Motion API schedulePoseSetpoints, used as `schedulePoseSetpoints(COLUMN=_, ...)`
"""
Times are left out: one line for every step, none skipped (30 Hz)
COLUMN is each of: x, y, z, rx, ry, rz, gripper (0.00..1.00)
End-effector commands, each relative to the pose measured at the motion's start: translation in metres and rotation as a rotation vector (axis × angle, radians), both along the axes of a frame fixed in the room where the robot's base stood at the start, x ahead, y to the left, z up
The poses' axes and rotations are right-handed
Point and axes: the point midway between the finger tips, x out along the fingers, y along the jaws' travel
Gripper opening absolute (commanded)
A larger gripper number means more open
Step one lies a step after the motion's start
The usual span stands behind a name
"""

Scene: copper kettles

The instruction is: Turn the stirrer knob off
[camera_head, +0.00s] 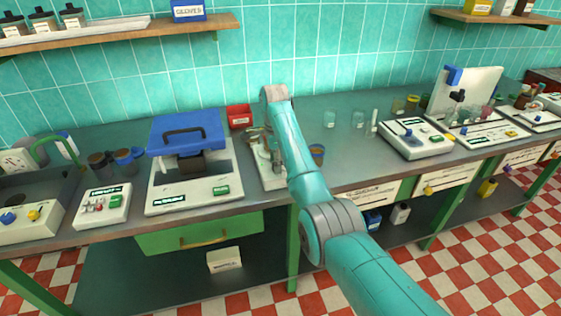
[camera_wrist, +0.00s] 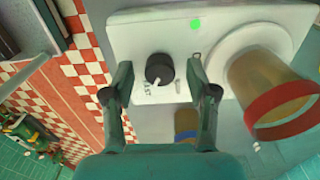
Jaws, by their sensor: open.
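The stirrer (camera_wrist: 130,35) is a white unit, seen from above in the wrist view. Its round black knob (camera_wrist: 159,68) has a white pointer mark, with small dark lettering below it. An amber vessel with a red rim (camera_wrist: 285,110) stands on the stirrer's round plate. My gripper (camera_wrist: 159,94) is open, with one dark fingertip on each side of the knob in the picture. I see no contact with it. In the head view the white stirrer (camera_head: 270,178) is partly hidden behind my arm.
A blue-lidded device (camera_head: 187,135) and a small white box (camera_head: 101,207) stand left of the stirrer. A red bin (camera_head: 239,116) is behind it. A blue-and-amber cup (camera_head: 317,154) and glass beakers (camera_head: 329,118) are on the right. Bare bench (camera_head: 345,170) shows right of my arm.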

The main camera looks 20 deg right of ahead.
Motion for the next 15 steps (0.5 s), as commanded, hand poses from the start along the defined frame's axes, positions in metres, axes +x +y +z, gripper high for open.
schedulePoseSetpoints(x=-0.0003, y=0.0016, z=-0.0023, rx=0.000, ry=0.000, rz=0.000, gripper=0.58)
schedulePoseSetpoints(x=-0.0004, y=0.0021, z=-0.0032, rx=0.000, ry=0.000, rz=0.000, gripper=0.58)
schedulePoseSetpoints(x=-0.0004, y=0.0025, z=-0.0039, rx=0.000, ry=0.000, rz=0.000, gripper=0.58)
schedulePoseSetpoints(x=-0.0005, y=0.0027, z=-0.0042, rx=0.000, ry=0.000, rz=0.000, gripper=0.58)
schedulePoseSetpoints(x=-0.0005, y=0.0028, z=-0.0043, rx=0.000, ry=0.000, rz=0.000, gripper=0.58)
schedulePoseSetpoints(x=-0.0005, y=0.0028, z=-0.0044, rx=0.000, ry=0.000, rz=0.000, gripper=0.58)
schedulePoseSetpoints(x=-0.0005, y=0.0028, z=-0.0044, rx=0.000, ry=0.000, rz=0.000, gripper=0.58)
schedulePoseSetpoints(x=-0.0004, y=0.0027, z=-0.0043, rx=0.000, ry=0.000, rz=0.000, gripper=0.58)
schedulePoseSetpoints(x=-0.0004, y=0.0026, z=-0.0043, rx=0.000, ry=0.000, rz=0.000, gripper=0.58)
schedulePoseSetpoints(x=-0.0004, y=0.0026, z=-0.0043, rx=0.000, ry=0.000, rz=0.000, gripper=0.58)
schedulePoseSetpoints(x=-0.0004, y=0.0026, z=-0.0042, rx=0.000, ry=0.000, rz=0.000, gripper=0.55)
schedulePoseSetpoints(x=-0.0004, y=0.0026, z=-0.0042, rx=0.000, ry=0.000, rz=0.000, gripper=0.45)
schedulePoseSetpoints(x=-0.0004, y=0.0025, z=-0.0042, rx=0.000, ry=0.000, rz=0.000, gripper=0.38)
schedulePoseSetpoints(x=-0.0004, y=0.0025, z=-0.0042, rx=0.000, ry=0.000, rz=0.000, gripper=0.30)
schedulePoseSetpoints(x=-0.0004, y=0.0025, z=-0.0042, rx=0.000, ry=0.000, rz=0.000, gripper=0.20)
